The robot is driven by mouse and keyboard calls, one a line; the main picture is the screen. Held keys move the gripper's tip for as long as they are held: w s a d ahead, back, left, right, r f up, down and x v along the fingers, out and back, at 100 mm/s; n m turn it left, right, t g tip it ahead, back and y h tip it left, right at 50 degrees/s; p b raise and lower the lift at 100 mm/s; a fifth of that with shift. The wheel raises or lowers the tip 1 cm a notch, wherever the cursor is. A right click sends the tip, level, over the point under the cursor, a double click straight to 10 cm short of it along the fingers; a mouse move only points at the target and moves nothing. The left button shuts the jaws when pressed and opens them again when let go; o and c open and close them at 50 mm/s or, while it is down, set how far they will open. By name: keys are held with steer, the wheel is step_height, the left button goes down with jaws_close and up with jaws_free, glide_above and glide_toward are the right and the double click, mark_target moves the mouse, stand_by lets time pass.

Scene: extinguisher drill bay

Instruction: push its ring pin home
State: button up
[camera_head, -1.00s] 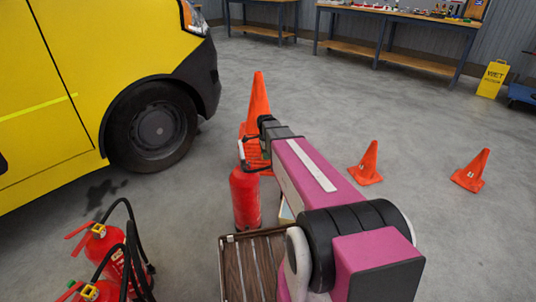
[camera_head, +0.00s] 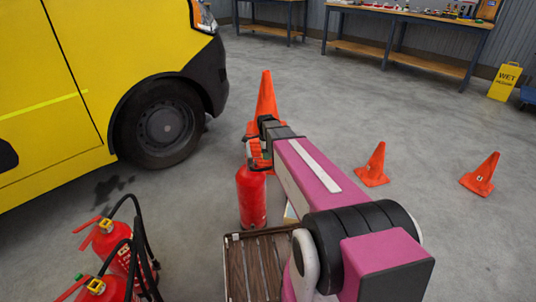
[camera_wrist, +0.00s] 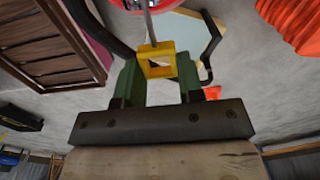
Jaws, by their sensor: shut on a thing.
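A red extinguisher (camera_head: 251,195) stands upright beside the end of my arm. Its top is partly hidden by my gripper (camera_head: 264,126). In the wrist view, my gripper (camera_wrist: 158,72) has its two green fingers on either side of a yellow square ring, the ring pin (camera_wrist: 156,48). The fingers are shut on it. A grey metal rod runs from the ring towards red metal at the top edge. I cannot tell how deep the pin sits.
A slatted wooden crate (camera_head: 232,262) stands in front of the extinguisher. Two more extinguishers (camera_head: 112,245) with black hoses are at lower left. A tall cone (camera_head: 265,95) is behind, smaller cones (camera_head: 371,166) to the right. A yellow van (camera_head: 60,100) fills the left. Floor at right is mostly open.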

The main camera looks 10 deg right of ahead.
steer(key=shift+a, duration=1.9)
steer(key=shift+a, duration=0.1)
stand_by(3.1)
steer(key=o, duration=1.2)
steer(key=shift+c, duration=0.2)
steer(key=shift+r, duration=0.1)
step_height(320, 180, up, 10)
steer(key=s+d+f+n, duration=0.1)
steer(key=s+f+n, duration=0.1)
steer(key=s+n, duration=0.4)
steer(key=s+d+f+n, duration=0.2)
steer(key=s+n, duration=0.4)
steer(key=s, duration=0.2)
steer(key=s+d+f+n, duration=0.2)
steer(key=s+n, duration=0.3)
steer(key=s, duration=0.2)
steer(key=shift+s+d+f+n, duration=0.15)
steer(key=shift+d+f+n, duration=0.1)
steer(key=shift+n, duration=0.15)
